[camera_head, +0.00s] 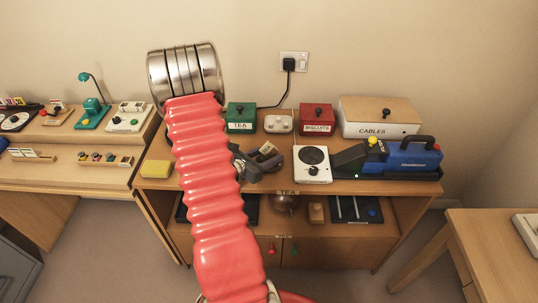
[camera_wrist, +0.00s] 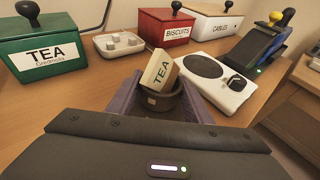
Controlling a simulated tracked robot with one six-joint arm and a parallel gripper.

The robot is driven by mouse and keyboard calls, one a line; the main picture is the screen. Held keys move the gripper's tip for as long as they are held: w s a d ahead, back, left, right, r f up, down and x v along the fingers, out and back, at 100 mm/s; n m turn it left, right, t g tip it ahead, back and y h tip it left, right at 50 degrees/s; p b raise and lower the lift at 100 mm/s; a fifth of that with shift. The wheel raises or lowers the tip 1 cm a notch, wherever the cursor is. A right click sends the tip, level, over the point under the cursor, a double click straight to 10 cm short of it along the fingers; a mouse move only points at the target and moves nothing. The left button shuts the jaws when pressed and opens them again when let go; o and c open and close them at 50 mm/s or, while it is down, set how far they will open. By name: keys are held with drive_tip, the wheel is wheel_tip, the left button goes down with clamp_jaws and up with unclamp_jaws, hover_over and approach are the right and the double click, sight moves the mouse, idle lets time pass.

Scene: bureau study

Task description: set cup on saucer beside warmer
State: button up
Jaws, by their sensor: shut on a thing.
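My gripper (camera_wrist: 163,103) is shut on a dark grey cup (camera_wrist: 160,101), with a purple finger on each side of it. A cream block marked TEA (camera_wrist: 159,70) leans in the cup's mouth. In the head view my gripper (camera_head: 258,159) is over the desk top, left of the warmer, partly hidden by my red arm. The warmer (camera_wrist: 217,83) is a white unit with a dark round plate and a black knob; it also shows in the head view (camera_head: 311,174). I cannot make out a saucer; the cup and gripper hide the surface beneath. Whether the cup touches anything below is unclear.
A green TEA box (camera_head: 240,117), a white tray with pale cubes (camera_head: 278,123), a red BISCUITS box (camera_head: 317,119) and a CABLES box (camera_head: 378,118) line the back. A blue and black device (camera_head: 410,157) stands right of the warmer. A yellow block (camera_head: 155,169) lies at left.

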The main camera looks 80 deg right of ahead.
drive_tip(key=o, duration=1.1)
drive_tip(key=v, duration=1.2)
drive_tip(key=shift+a+r, duration=0.1)
drive_tip(key=shift+r, duration=0.05)
